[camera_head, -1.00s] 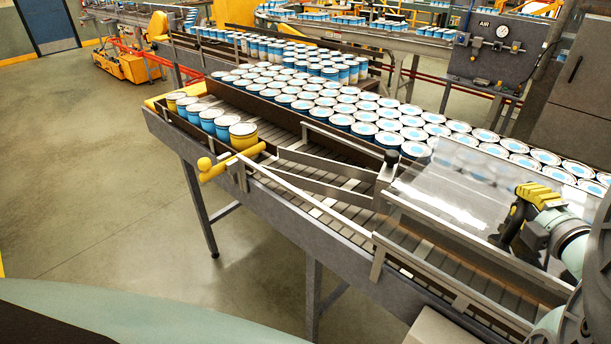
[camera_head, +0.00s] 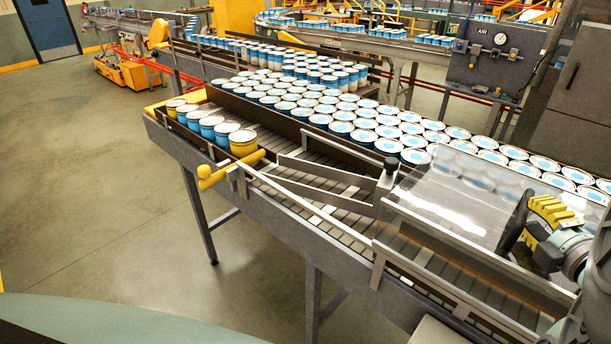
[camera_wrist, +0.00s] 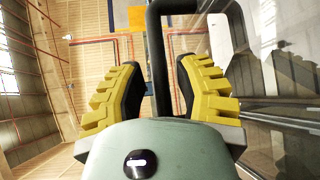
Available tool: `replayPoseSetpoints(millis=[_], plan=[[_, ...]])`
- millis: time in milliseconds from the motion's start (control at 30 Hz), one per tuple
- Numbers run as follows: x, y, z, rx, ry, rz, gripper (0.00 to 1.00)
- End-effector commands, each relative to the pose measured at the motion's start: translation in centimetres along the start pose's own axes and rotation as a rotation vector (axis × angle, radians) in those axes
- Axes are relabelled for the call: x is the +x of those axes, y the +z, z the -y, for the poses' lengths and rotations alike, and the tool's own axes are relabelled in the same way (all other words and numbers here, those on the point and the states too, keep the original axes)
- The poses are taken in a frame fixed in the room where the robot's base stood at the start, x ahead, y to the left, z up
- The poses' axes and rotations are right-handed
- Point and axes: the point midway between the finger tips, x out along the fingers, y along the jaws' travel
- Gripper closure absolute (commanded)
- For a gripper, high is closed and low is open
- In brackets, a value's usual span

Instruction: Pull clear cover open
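The clear cover (camera_head: 450,205) lies over the right part of the roller conveyor, with rollers and cans showing through it. A black bar handle (camera_head: 515,222) stands on its right part; it also shows in the wrist view (camera_wrist: 158,55). My gripper (camera_head: 540,212) is at the handle, at the right of the head view. In the wrist view its yellow-and-black fingers (camera_wrist: 155,85) are spread, with the handle's bar between them.
Many blue and white cans (camera_head: 340,115) stand on the conveyor behind. Metal guide rails (camera_head: 330,178) and a yellow-ended bar (camera_head: 230,170) lie left of the cover. A grey panel with an air gauge (camera_head: 501,39) stands behind. The floor at left is clear.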

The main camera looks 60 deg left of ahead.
Motion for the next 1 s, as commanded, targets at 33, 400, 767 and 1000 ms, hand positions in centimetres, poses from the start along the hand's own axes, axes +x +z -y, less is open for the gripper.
replayPoseSetpoints(millis=[33,400,767,1000], plan=[[-1.1,0.2,0.1,0.001,-0.002,0.009,0.68],[-7.0,0.2,0.0,0.001,-0.001,0.010,0.68],[-9.1,0.1,0.0,0.000,0.000,0.007,0.68],[-9.1,0.1,0.0,0.001,0.000,0.007,0.68]])
